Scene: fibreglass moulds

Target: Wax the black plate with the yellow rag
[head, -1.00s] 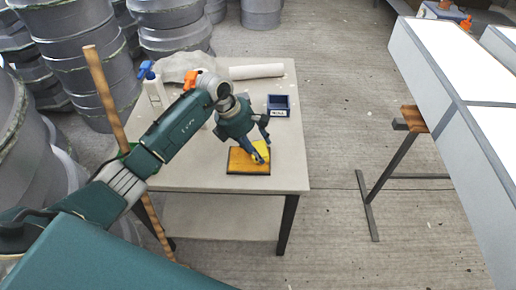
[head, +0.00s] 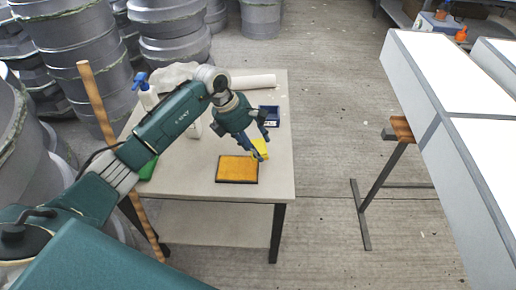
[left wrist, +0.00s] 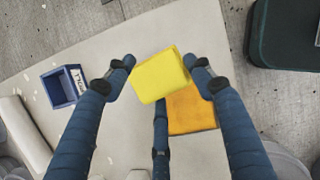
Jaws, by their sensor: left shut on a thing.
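The black plate (head: 237,169) lies flat near the front of the table. Its top looks orange-yellow and its dark rim shows around it. In the left wrist view the orange top (left wrist: 192,112) is partly hidden by the rag and a finger. My left gripper (head: 261,146) is shut on the yellow rag (head: 259,152), by the plate's far right corner. The rag (left wrist: 160,76) sits between the fingertips in the left wrist view and appears raised above the table. My right gripper is not in view.
A small blue box (head: 269,121) with a label stands behind the gripper. A white roll (head: 253,81) and a blue-headed spray bottle (head: 147,96) are at the back. A wooden pole (head: 107,130) leans at the table's left. The table's right front (head: 277,185) is clear.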

